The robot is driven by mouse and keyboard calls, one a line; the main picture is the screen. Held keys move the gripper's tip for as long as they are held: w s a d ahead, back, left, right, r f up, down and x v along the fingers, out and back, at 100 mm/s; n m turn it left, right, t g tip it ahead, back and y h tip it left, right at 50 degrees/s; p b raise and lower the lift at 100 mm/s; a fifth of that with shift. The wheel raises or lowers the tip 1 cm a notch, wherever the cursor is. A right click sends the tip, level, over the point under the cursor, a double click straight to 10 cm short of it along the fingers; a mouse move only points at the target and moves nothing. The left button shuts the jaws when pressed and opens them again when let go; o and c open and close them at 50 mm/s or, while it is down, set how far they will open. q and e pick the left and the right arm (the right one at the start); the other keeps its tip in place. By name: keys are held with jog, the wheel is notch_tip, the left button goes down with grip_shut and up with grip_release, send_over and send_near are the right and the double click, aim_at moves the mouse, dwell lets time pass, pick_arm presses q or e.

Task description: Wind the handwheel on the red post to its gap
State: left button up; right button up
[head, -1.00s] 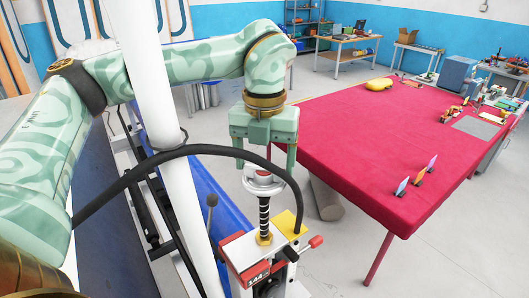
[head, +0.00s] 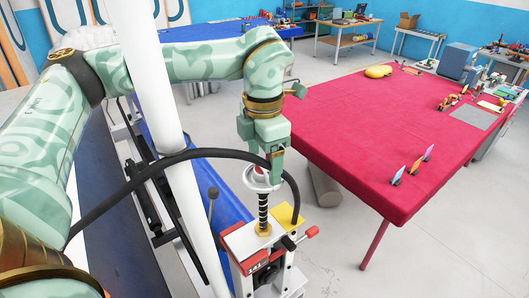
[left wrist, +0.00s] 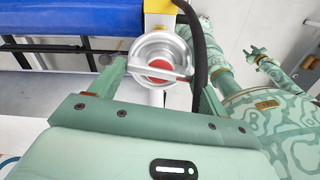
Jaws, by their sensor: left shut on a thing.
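The handwheel (head: 259,183) is a small silvery wheel with a red centre. It sits on top of a black threaded spindle (head: 263,212) above a brass nut, on a white post (head: 270,262) with red parts and a yellow plate. In the left wrist view the handwheel (left wrist: 160,66) shows its rim and a crossbar. My left gripper (head: 275,172) points down over it, seen edge-on in the head view. Its fingers (left wrist: 160,82) are shut on the wheel, one at each side. In the left wrist view my right gripper (left wrist: 264,62) seems to show far off at right, too small to read.
A black hose (head: 170,160) arches close around the wheel and post. A black-knobbed lever (head: 213,195) stands left of the post, and a red-handled valve (head: 312,232) juts out at right. A red-covered table (head: 360,130) stands further right. Grey floor lies between.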

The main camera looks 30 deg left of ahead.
pick_arm(q)
jog(key=shift+w+r+m, duration=0.1)
jog(key=shift+r+m, duration=0.05)
jog(key=shift+m, duration=0.45)
jog(key=o, duration=0.8)
jog(key=shift+o, duration=1)
jog(key=shift+a, duration=0.25)
jog(key=shift+d+r, duration=0.1)
jog(key=shift+r, duration=0.1)
notch_tip(320, 180, up, 16)
jog(key=b, duration=0.1)
jog(key=shift+b, duration=0.4)
jog(key=shift+f, duration=0.15)
